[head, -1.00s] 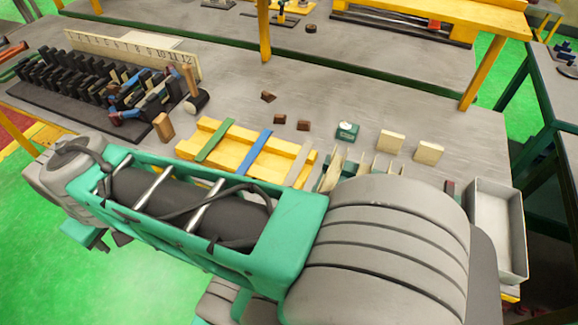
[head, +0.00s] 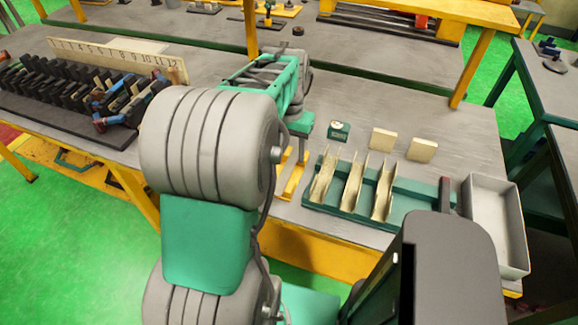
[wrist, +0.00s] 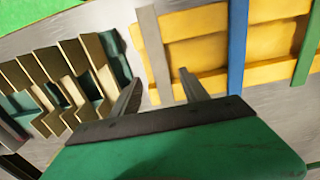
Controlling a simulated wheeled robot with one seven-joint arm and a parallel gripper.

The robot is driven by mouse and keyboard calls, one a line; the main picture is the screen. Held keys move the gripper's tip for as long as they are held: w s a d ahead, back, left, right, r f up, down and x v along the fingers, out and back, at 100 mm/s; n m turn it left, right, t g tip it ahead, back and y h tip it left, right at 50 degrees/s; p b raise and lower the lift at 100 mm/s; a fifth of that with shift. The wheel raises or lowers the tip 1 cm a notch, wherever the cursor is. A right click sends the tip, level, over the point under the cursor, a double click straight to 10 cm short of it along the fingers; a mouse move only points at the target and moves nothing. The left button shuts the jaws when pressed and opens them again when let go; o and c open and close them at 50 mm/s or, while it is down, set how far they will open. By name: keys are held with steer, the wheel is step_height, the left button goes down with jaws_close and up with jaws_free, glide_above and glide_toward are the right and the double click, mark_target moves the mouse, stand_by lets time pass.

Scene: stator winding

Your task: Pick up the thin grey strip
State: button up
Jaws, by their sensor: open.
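The thin grey strip (wrist: 153,50) lies across the yellow slatted rack (wrist: 190,22) in the wrist view, at the rack's left end. My gripper (wrist: 160,66) is open and empty; in that view its two fingertips appear on either side of the strip's near part. I cannot tell how far above the strip they are. A blue strip (wrist: 238,45) and a green strip (wrist: 307,50) lie on the same rack, further right. In the head view, my arm hides the strips and most of the rack; only a yellow piece of it (head: 292,178) shows.
A green fixture (head: 400,190) with upright wooden pieces stands beside the rack, also close left of my gripper in the wrist view. A small green box (head: 339,131), two wooden blocks (head: 383,138) and a grey tray (head: 497,220) are on the bench. A numbered tool rack (head: 75,90) is at left.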

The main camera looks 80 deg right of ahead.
mark_target(290, 166)
step_height(290, 166, down, 4)
steer(key=shift+d, duration=0.1)
steer(key=shift+c, duration=0.4)
jaws_close()
stand_by(0.3)
